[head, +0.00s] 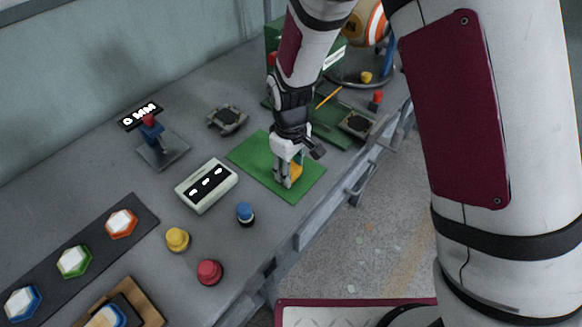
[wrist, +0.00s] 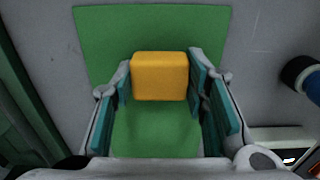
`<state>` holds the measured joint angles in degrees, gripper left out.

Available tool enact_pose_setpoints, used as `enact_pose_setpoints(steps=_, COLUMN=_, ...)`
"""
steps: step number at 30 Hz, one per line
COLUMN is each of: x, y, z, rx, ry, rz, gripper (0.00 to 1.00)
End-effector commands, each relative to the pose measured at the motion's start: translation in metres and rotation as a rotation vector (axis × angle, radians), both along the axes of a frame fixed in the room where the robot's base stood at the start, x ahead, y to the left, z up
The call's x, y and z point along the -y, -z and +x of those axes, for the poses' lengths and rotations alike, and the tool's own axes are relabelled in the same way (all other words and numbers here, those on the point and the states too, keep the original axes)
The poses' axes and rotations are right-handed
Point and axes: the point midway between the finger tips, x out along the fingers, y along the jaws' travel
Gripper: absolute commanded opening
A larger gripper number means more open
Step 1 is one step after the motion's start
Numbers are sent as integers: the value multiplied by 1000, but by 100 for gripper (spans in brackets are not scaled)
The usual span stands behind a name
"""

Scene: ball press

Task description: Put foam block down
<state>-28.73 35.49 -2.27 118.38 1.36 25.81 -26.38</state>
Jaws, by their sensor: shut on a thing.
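The foam block is a yellow-orange block (wrist: 160,76) between my gripper's fingers in the wrist view. In the head view a small part of the foam block (head: 297,170) shows beside the fingers, over a green mat (head: 310,181). My gripper (head: 285,181) is shut on the block and points down at the mat. In the wrist view my gripper (wrist: 160,85) has its teal pads on both sides of the block, with green mat (wrist: 155,22) behind it. I cannot tell whether the block touches the mat.
A white box with dark windows (head: 206,186) stands left of the mat. A blue knob (head: 245,212), a yellow knob (head: 177,239) and a red knob (head: 209,271) stand nearer the front. A small stand with a red-and-blue top (head: 152,131) is further back. The bench edge is close on the right.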

Motion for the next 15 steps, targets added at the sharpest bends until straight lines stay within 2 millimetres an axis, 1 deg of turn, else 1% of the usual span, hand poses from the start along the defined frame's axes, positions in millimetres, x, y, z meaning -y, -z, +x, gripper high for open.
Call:
enact_pose_setpoints(steps=5, x=0, y=3, z=0, rx=-1, ry=0, rz=-1, gripper=15)
enact_pose_setpoints(steps=6, x=0, y=3, z=0, rx=0, ry=0, rz=0, gripper=43)
enact_pose_setpoints(steps=8, x=0, y=3, z=0, rx=0, ry=0, rz=0, gripper=56)
enact_pose_setpoints(steps=9, x=0, y=3, z=0, rx=0, ry=0, rz=0, gripper=61)
enact_pose_setpoints(steps=15, x=0, y=3, z=0, rx=0, ry=0, rz=0, gripper=61)
